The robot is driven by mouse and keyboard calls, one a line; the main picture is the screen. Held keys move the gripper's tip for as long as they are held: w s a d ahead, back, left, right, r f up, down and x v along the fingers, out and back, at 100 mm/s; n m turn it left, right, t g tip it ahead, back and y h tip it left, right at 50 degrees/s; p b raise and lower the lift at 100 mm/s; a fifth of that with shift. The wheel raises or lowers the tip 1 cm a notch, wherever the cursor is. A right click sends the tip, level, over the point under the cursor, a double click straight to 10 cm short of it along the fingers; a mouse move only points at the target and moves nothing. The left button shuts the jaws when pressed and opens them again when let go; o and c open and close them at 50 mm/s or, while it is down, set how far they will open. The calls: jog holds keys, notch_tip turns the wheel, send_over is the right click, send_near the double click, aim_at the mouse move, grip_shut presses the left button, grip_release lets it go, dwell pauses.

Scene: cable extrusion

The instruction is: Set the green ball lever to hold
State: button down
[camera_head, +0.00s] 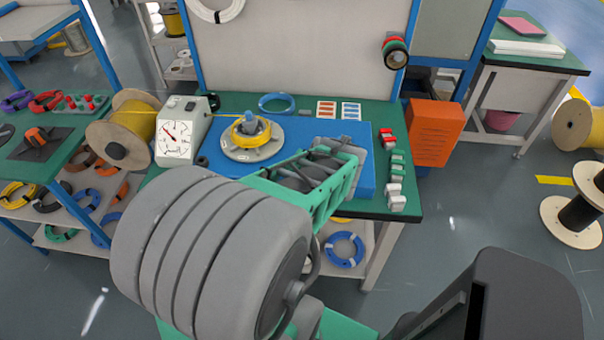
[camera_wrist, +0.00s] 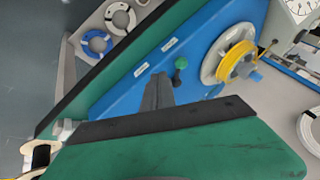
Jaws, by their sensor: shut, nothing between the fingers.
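The green ball lever (camera_wrist: 181,63) stands on the blue panel (camera_wrist: 215,28) in the wrist view, its ball upward in the picture on a short dark stem. Two small white labels (camera_wrist: 169,45) lie on the panel beside it, too small to read. My gripper (camera_wrist: 160,78) is shut and empty, its dark fingertips just left of and below the lever in the wrist view. I cannot tell whether they touch it. In the head view my gripper (camera_head: 345,150) is over the right part of the blue panel (camera_head: 366,183), and the lever is hidden.
A yellow cable spool (camera_head: 249,134) sits on a round grey plate left of my gripper. A white gauge box (camera_head: 181,130) stands farther left. Small red, green and white blocks (camera_head: 397,165) line the table's right edge. An orange box (camera_head: 436,130) is beyond that edge.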

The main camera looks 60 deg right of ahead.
jog(key=w+v, duration=0.1)
jog(key=v, duration=0.5)
jog(key=shift+s+a+r, duration=0.15)
jog(key=shift+a+r, duration=0.15)
jog(key=shift+a, duration=0.25)
